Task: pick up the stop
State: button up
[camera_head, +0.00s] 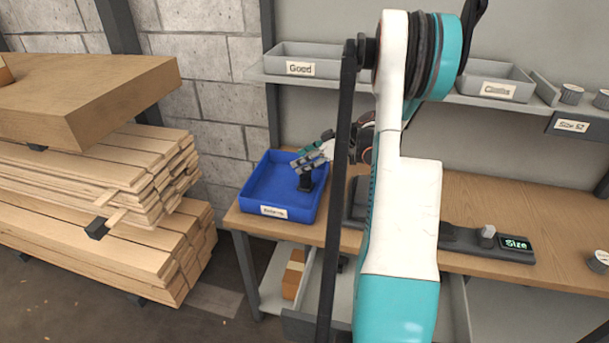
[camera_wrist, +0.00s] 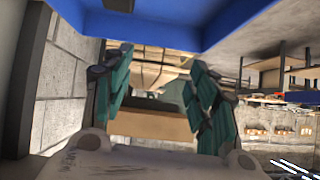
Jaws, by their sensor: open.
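No part is plainly marked as the stop, so I cannot tell which one it is. The blue tray (camera_wrist: 225,30) fills the top of that view, with a small dark patch (camera_wrist: 118,5) at the upper edge. A grey cylinder (camera_head: 487,234) stands on the dark size gauge (camera_head: 515,254).
The wooden bench (camera_head: 480,198) carries the tray and gauge. Stacked timber (camera_head: 90,220) stands left. My arm hides the bench's middle.

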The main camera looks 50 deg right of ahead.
aim_at(305, 178)
jog(key=s+d+f+t, duration=0.3)
jog(key=s+d, duration=0.5)
jog(key=d, duration=0.1)
jog(key=b+x, duration=0.4)
jog(key=x, duration=0.9)
jog(key=shift+w+f, duration=0.2)
jog(key=shift+w, duration=0.05)
grip_shut()
